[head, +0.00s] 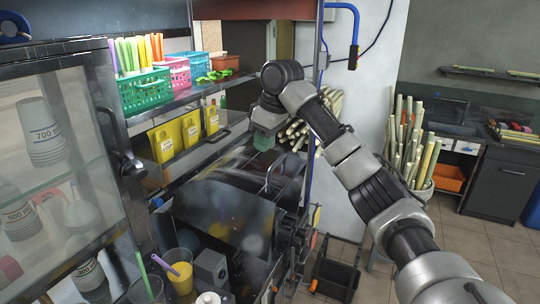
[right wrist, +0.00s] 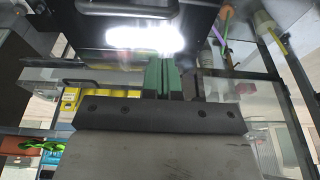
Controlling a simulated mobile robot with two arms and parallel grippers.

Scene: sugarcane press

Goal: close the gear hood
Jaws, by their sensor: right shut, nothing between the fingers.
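The dark, glossy metal hood (head: 225,205) of the press is in the lower middle of the head view, with a thin bar handle (head: 269,177) at its right. I cannot tell how far open the hood is. My right gripper (head: 263,141) is above and behind the hood, pointing down, its green fingers shut and empty. In the right wrist view the green fingers (right wrist: 162,78) are together in front of a dark surface with a bright light reflection. I cannot tell whether they touch it. My left gripper is not in view.
A glass cabinet with stacked cups (head: 41,132) stands at the left. A drink cup (head: 180,277) stands in front. A container of cane (head: 410,150) and a black bin (head: 337,278) are at the right.

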